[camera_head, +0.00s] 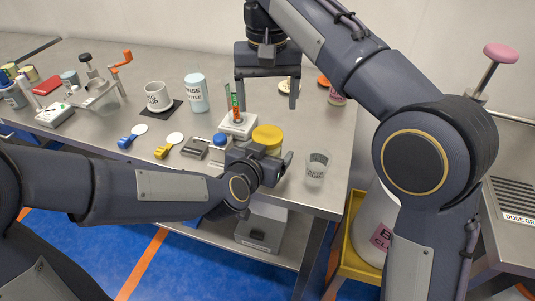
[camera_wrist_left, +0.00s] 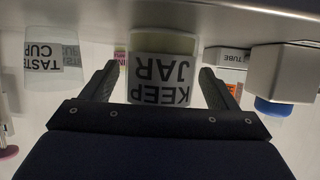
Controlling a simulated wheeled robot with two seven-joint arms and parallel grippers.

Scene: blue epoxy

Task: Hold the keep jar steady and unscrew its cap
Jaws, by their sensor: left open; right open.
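The keep jar shows its yellow cap (camera_head: 267,136) near the table's front edge in the head view; its body is mostly hidden behind my left gripper (camera_head: 259,158). In the left wrist view the keep jar (camera_wrist_left: 160,82) appears upside down, with its label facing my gripper. My left gripper is open, with one finger on each side of the jar; contact is not visible. My right gripper (camera_head: 266,98) is open and empty, fingers pointing down, above and behind the cap in the picture. The cap sits on the jar.
A clear taste cup (camera_head: 316,168) stands right of the jar. A white tube block (camera_head: 238,125) stands close on the left, with a blue-capped item (camera_head: 219,140) nearby. A rinse bottle (camera_head: 196,92) and a mug (camera_head: 158,96) are farther left. The table's front edge is close.

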